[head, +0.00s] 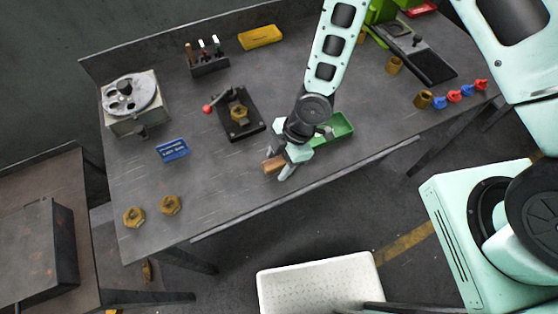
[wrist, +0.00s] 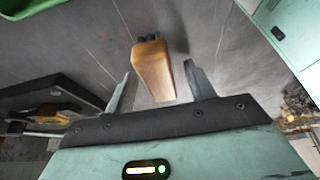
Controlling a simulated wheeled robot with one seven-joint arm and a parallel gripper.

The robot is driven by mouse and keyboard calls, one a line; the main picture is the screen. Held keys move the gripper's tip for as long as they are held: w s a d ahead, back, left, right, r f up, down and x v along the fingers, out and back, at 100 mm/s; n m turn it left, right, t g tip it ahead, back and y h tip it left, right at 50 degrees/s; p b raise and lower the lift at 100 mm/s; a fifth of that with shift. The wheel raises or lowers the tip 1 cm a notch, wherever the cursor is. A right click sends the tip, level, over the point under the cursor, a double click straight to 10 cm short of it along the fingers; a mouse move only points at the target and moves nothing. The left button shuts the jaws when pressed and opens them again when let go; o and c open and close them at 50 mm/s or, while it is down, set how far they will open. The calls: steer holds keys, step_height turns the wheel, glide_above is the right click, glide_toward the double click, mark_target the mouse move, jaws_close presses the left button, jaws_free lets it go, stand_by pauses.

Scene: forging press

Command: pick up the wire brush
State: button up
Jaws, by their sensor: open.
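The wire brush (head: 274,163) lies on the workbench near its front edge, mostly hidden by my gripper in the head view. In the wrist view the brush (wrist: 154,68) shows its tan wooden body, with dark bristles at its far end. My gripper (head: 284,172) is low over the bench at the brush. In the wrist view the jaws (wrist: 160,85) are open, one finger on each side of the wooden body. A gap shows on both sides.
A green tray (head: 340,128) stands just behind and right of my gripper. A black fixture with a red-knobbed lever (head: 236,115) is behind left. A blue box (head: 173,149) and brass nuts (head: 171,205) lie left. A white bin (head: 320,285) is on the floor in front.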

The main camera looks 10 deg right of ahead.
mark_target(279, 161)
steer(key=c, duration=1.1)
steer(key=shift+r, duration=0.15)
step_height(279, 161, up, 10)
steer(key=shift+f+b, duration=0.1)
steer(key=shift+b, duration=0.5)
